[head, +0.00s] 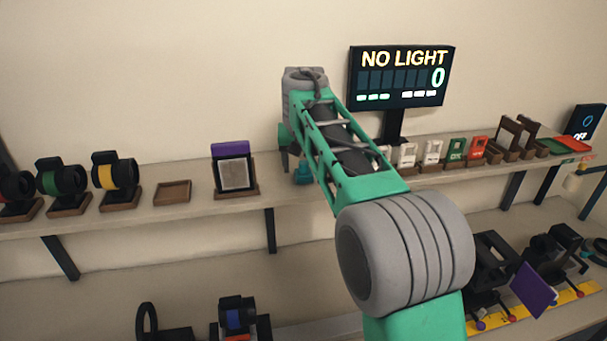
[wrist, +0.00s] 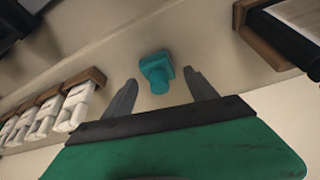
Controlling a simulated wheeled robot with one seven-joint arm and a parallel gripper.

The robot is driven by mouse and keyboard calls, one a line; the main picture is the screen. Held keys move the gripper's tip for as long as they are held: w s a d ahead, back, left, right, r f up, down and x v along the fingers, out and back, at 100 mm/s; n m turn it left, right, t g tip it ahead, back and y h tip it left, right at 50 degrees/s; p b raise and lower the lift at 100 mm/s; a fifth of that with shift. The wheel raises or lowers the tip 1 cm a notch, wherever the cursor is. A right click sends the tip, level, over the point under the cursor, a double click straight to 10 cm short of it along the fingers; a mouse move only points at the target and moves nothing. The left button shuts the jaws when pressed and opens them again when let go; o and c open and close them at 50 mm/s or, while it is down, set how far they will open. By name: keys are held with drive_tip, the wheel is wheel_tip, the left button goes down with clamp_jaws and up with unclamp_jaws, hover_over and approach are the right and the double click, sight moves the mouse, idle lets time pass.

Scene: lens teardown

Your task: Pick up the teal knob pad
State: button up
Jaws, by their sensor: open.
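The teal knob pad (wrist: 157,72) sits on the upper shelf, a small block with a round knob on it. In the wrist view it shows just beyond and between the two fingertips of my gripper (wrist: 162,82). In the head view the teal knob pad (head: 303,173) is partly hidden behind my gripper (head: 293,160), which points down over it. My gripper is open, with a finger to either side of the pad in the wrist view and nothing visibly held. I cannot tell whether the fingers touch it.
A framed panel with a purple top (head: 233,170) stands left of the knob pad. White cards in wooden holders (wrist: 78,100) stand in a row on its other side. A "NO LIGHT" display (head: 400,77) rises behind. The shelf around the pad is clear.

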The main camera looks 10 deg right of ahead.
drive_tip(key=shift+f, duration=0.1)
drive_tip(key=shift+c, duration=0.3)
drive_tip(key=c, duration=1.3)
